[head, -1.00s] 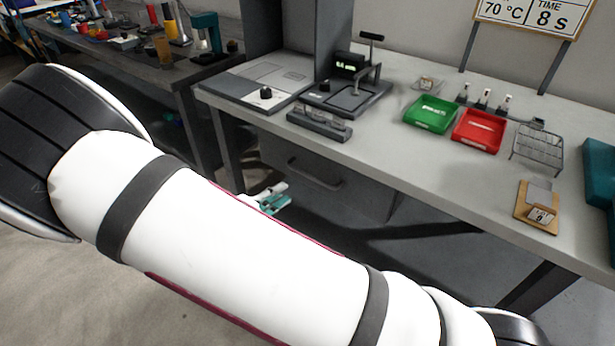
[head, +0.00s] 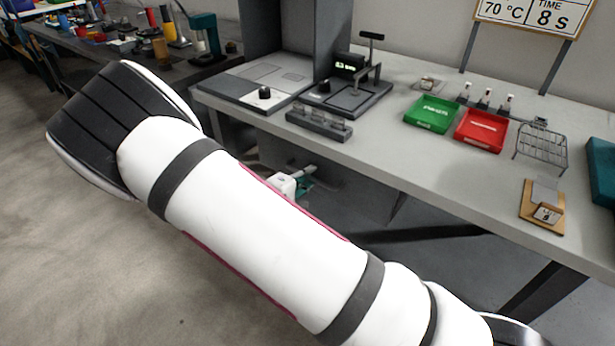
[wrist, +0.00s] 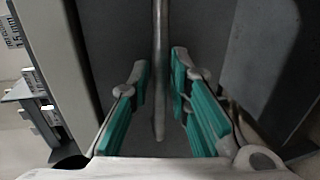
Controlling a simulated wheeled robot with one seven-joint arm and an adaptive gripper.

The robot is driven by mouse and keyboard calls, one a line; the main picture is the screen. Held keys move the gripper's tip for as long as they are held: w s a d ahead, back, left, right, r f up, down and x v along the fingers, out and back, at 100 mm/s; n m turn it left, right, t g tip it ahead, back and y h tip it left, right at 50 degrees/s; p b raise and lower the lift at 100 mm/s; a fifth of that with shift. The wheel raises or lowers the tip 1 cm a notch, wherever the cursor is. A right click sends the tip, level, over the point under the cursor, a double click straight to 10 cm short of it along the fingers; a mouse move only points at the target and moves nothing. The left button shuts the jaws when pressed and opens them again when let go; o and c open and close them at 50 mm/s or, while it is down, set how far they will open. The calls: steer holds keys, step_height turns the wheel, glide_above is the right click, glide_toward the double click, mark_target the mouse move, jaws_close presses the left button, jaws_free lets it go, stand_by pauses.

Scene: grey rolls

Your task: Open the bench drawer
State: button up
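The bench drawer (head: 368,196) is a dark grey front in shadow under the light grey bench top. Its handle is a slim bar, seen upright in the wrist view (wrist: 159,110). My gripper has teal pads; in the wrist view (wrist: 160,72) it is open, with one finger on each side of the handle bar. A narrow gap shows between the bar and each pad. In the head view my gripper (head: 304,181) is small, in front of the drawer, and mostly hides the handle there.
The bench top (head: 420,160) overhangs the drawer. On it are a green tray (head: 432,114), a red tray (head: 482,131), a wire rack (head: 541,147) and a grey block (head: 319,125) near the front edge. The floor (head: 60,230) at left is clear.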

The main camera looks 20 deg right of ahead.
jaws_close()
steer(key=f+v, duration=0.3)
steer(key=v, duration=1.2)
steer(key=a+f+v, duration=0.1)
steer(key=f+v, duration=0.2)
steer(key=v, duration=1.2)
steer(key=shift+s+a+f+p, duration=0.2)
steer(key=shift+s+p, duration=0.2)
steer(key=shift+s, duration=0.15)
jaws_free()
steer(key=shift+r, duration=0.1)
